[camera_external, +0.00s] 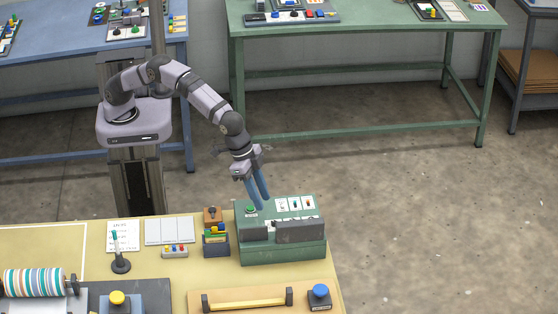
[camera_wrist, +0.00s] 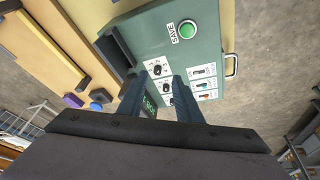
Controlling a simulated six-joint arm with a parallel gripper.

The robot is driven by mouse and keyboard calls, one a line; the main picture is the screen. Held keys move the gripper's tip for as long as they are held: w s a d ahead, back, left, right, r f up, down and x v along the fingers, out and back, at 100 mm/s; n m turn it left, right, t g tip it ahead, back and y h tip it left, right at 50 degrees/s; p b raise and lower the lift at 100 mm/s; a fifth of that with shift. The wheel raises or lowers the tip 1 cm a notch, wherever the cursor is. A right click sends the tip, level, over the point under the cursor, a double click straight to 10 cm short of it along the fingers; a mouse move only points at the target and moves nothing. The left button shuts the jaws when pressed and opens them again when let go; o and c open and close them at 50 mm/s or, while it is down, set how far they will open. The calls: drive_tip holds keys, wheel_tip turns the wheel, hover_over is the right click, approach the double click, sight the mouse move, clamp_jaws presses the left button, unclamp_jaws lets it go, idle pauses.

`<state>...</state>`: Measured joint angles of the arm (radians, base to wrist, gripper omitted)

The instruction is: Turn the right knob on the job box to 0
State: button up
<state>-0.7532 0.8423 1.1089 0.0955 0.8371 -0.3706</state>
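The job box (camera_external: 282,252) is a green box at the right end of the yellow table. In the wrist view its green panel (camera_wrist: 150,35) carries a round green SAVE button (camera_wrist: 187,29) and black knobs on white plates, an outer knob (camera_wrist: 156,70) and another knob (camera_wrist: 163,87). Which is the right knob, and the pointer settings, I cannot tell. A small lit display (camera_wrist: 149,106) shows between the fingers, partly hidden. My gripper (camera_external: 263,204) points down just above the box top, with its two blue fingers apart and nothing between them. The fingers cover part of the panel.
White cards with small switches (camera_wrist: 203,84) lie beside the knobs. A blue button (camera_external: 319,292) and a yellow bar (camera_external: 247,301) are in front.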

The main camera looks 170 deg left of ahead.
sight(273, 221)
drive_tip(key=shift+w+a+r+m, duration=0.2)
drive_tip(key=shift+w+m, duration=0.1)
drive_tip(key=shift+m, duration=0.5)
drive_tip(key=shift+f, duration=0.15)
drive_tip(key=shift+p+x, duration=1.55)
drive_tip(key=shift+x, duration=1.95)
drive_tip(key=shift+a, duration=0.15)
drive_tip(key=shift+w, duration=0.1)
clamp_jaws()
